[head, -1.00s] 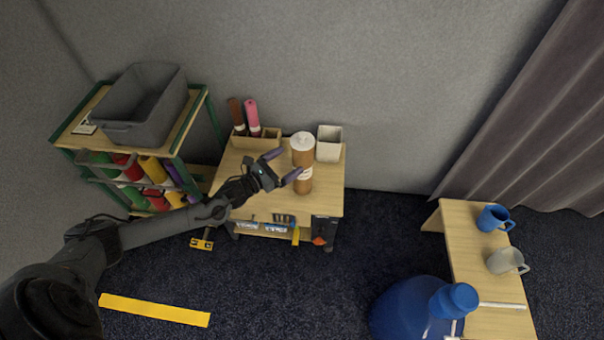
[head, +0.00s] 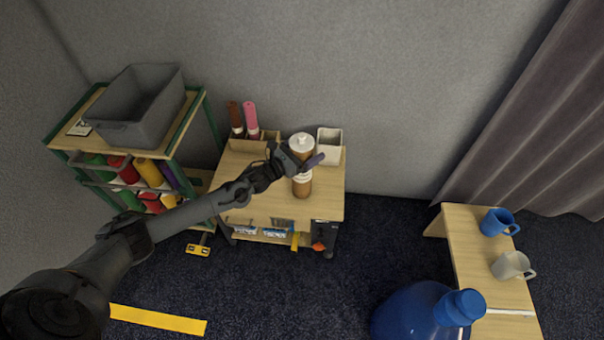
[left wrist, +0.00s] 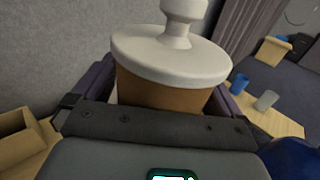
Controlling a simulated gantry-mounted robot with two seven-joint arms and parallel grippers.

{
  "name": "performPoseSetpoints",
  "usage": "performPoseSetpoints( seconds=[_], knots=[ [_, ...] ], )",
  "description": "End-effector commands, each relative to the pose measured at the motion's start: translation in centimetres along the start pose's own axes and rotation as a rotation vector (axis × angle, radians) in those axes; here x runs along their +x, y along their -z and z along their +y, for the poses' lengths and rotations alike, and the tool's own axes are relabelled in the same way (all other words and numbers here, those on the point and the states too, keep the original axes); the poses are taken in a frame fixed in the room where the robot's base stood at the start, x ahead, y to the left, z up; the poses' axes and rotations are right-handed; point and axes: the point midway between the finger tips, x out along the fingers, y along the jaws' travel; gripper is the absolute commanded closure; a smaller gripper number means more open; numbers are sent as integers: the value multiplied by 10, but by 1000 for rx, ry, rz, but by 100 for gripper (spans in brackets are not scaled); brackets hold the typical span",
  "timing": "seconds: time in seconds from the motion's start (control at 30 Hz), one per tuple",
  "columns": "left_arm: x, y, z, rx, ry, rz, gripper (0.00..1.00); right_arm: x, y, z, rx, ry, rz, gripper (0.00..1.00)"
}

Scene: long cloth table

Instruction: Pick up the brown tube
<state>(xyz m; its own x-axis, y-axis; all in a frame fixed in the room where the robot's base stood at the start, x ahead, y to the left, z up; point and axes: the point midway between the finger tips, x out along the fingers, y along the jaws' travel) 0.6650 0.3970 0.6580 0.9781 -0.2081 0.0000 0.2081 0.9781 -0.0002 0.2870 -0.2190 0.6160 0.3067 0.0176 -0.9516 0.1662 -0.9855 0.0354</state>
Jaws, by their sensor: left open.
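A brown tube (head: 302,186) with a white knobbed lid and a pale band stands upright on the small wooden table (head: 260,200). In the left wrist view the tube (left wrist: 165,95) fills the middle, its wide lid above my jaws. My left gripper (head: 296,157) is open, with its purple-tipped fingers on either side of the tube's upper part. The gripper covers part of the tube, and I cannot tell if the fingers touch it. A darker brown tube (head: 235,115) stands beside a pink one (head: 251,116) in a wooden holder behind. My right gripper is not in view.
A white bin (head: 329,146) stands close behind the tube. At left, a green-framed rack (head: 75,144) carries a grey crate (head: 138,105) and coloured rolls. A bench with a blue mug (head: 497,222), a grey mug (head: 512,266) and a large blue bottle (head: 415,310) are at right.

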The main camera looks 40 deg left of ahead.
Motion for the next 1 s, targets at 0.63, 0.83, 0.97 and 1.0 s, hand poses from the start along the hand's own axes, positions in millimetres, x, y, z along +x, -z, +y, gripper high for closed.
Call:
performPoseSetpoints(
  seconds=[0.63, 0.83, 0.97, 1.0],
  knots=[
    [0, 0, 0, 0, 0, 0, 74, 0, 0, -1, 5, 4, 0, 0],
    [0, -2, 0, 0, 0, -2, 75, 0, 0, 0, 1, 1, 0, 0],
    [0, -5, 0, 1, 0, -3, 75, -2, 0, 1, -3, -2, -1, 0],
    [0, -8, 0, 1, 1, -3, 75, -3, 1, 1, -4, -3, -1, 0]
  ],
)
